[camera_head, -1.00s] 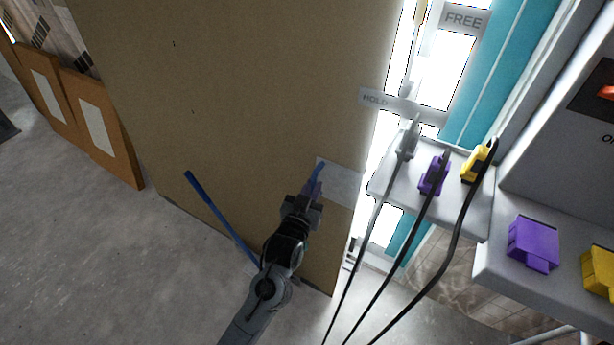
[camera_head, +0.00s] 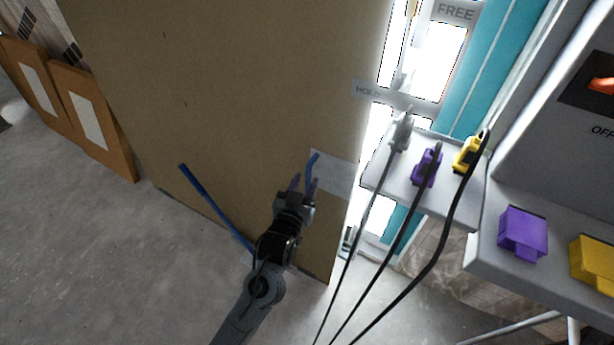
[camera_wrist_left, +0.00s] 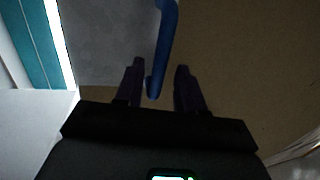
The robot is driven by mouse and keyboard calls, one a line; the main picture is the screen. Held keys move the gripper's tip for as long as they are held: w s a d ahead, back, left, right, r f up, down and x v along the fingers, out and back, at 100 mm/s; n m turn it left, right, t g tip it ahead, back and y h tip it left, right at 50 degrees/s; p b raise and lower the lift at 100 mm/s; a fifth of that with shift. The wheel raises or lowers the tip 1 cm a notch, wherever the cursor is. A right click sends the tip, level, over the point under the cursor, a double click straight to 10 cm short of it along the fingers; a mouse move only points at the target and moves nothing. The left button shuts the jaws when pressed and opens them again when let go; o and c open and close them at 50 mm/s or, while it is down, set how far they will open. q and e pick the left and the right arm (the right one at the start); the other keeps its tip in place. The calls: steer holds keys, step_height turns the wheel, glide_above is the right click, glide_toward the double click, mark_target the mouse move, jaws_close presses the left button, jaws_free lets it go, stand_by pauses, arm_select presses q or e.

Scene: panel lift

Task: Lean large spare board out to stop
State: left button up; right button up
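The large brown board (camera_head: 240,90) stands close in front of me and fills the middle of the head view. A blue handle (camera_head: 313,162) sits on a pale grey patch (camera_head: 337,174) near its right edge. My left gripper (camera_head: 304,185) is just below and left of the handle, with its fingers apart. In the left wrist view the handle (camera_wrist_left: 165,45) runs down between the open fingers (camera_wrist_left: 159,85), its lower end close to the left finger. Whether it touches is unclear. My right gripper is not in view.
Orange-brown panels (camera_head: 95,120) stand at left. At right are a shelf with purple (camera_head: 427,165) and yellow (camera_head: 470,154) plugs and dark hanging cables, and labels reading HOLD (camera_head: 368,91) and FREE (camera_head: 455,12).

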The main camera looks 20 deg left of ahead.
arm_select(q)
steer(key=s+p, duration=0.3)
steer(key=s, duration=0.5)
steer(key=shift+a+r, duration=0.15)
steer(key=shift+r, duration=0.1)
steer(key=shift+s, duration=0.1)
